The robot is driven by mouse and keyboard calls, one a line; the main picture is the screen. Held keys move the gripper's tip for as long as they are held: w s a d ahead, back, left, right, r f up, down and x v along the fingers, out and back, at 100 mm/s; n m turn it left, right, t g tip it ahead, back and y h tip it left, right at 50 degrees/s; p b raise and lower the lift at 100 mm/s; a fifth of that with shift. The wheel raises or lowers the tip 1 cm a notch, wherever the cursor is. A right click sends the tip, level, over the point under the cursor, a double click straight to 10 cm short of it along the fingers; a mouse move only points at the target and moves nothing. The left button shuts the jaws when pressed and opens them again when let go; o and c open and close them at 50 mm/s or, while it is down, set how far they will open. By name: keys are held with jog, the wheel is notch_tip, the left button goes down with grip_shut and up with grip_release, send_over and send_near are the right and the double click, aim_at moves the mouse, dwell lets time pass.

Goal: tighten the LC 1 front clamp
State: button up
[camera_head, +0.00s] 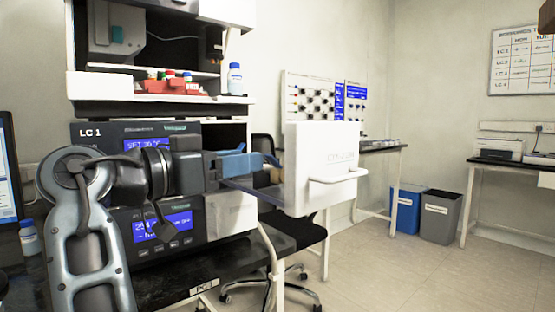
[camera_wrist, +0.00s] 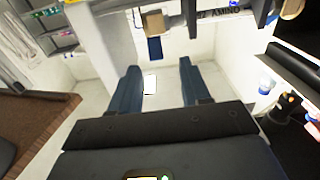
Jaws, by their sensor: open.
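The LC 1 unit (camera_head: 88,132) is a dark stack with blue displays in the head view, partly hidden behind my arm. My gripper (camera_head: 272,163) points right in front of it, its blue fingers at the open white door (camera_head: 322,170). In the wrist view my gripper (camera_wrist: 158,74) is open, with nothing held between its fingers. Beyond the fingertips is a tan block (camera_wrist: 155,23) with a dark blue piece (camera_wrist: 154,49) below it, apart from the fingers. A dark bar lettered AMINO (camera_wrist: 222,14) lies to its right. I cannot tell which part is the front clamp.
A red rack (camera_head: 172,86) and a white bottle (camera_head: 235,80) stand on top of the stack. The white door with its handle juts out to the right. A black chair (camera_head: 298,232) is below it. Blue (camera_head: 405,209) and grey (camera_head: 440,217) bins stand on open floor.

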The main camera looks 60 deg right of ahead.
aim_at(267, 155)
jog(key=shift+s+r+m+g, duration=0.15)
jog(key=shift+r+m+g, duration=0.1)
jog(key=shift+m+g, duration=0.05)
jog(key=shift+s+d, duration=0.1)
jog(key=shift+d, duration=0.05)
jog(key=x, duration=0.7)
jog(key=shift+d+f+b, duration=0.1)
jog(key=shift+d+b, duration=0.1)
jog(key=shift+b, duration=0.1)
jog(key=shift+c, duration=0.3)
grip_shut()
